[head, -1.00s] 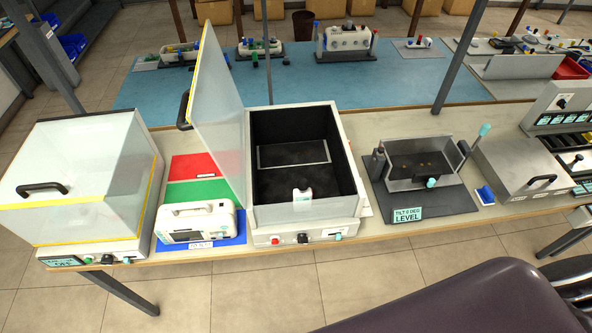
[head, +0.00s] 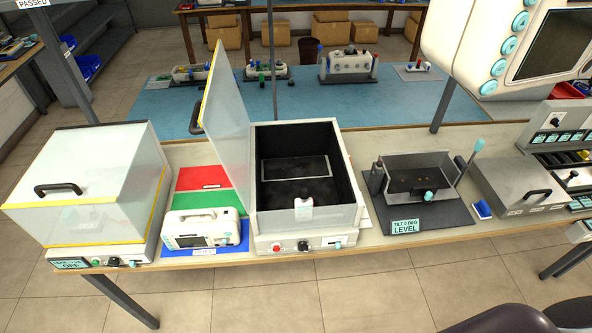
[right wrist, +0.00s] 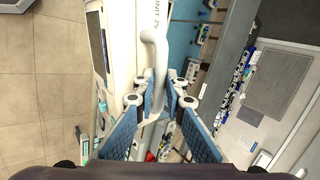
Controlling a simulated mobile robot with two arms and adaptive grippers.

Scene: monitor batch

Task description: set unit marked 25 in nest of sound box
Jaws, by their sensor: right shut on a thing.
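The unit marked 25 (right wrist: 128,45) is a pale monitor case; "UNIT 25" reads on it in the right wrist view. My right gripper (right wrist: 160,98) is shut on its pale handle. The unit also shows raised at the upper right of the head view (head: 480,48), with a dark screen and teal buttons. The open sound box (head: 300,218) stands at the centre of the head view, its lid (head: 228,115) up on the left. Its black-lined inside holds an empty pale rectangular frame, the nest (head: 295,169). My left gripper is not in view.
Another monitor (head: 203,230) sits on the blue part of a coloured mat left of the box. A tilt fixture (head: 420,178) and a grey lidded box (head: 520,185) stand to the right. A post (head: 442,100) rises behind the bench.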

